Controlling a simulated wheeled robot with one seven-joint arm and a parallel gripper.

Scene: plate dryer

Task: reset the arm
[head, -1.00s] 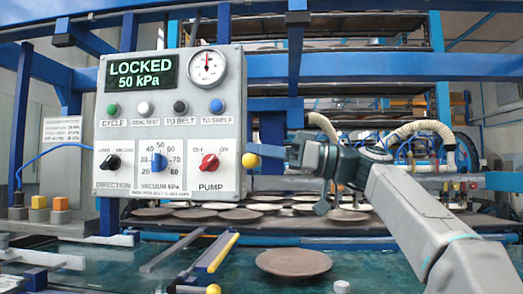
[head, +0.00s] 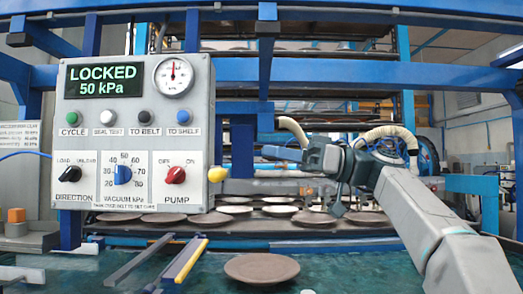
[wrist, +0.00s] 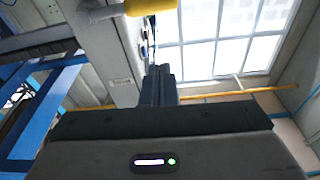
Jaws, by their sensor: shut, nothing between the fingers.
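My gripper (head: 268,153) is to the right of the grey control panel (head: 70,135), pointing left toward it. Its fingers are shut and hold nothing; they also show in the wrist view (wrist: 158,85). The panel's display (head: 99,79) reads LOCKED, 50 kPa. Below it are several round buttons, a black direction knob (head: 69,174), a blue vacuum knob (head: 122,174) and a red pump knob (head: 175,174). A yellow-tipped lever (head: 217,174) sticks out at the panel's right side, apart from the gripper. A gauge (head: 173,76) sits at the top right.
A brown plate (head: 262,268) lies on the teal surface below the gripper. Rows of plates lie on a shelf (head: 260,226) behind. Blue rack beams (head: 340,74) cross above. A yellow-topped rail (head: 188,260) lies left of the front plate.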

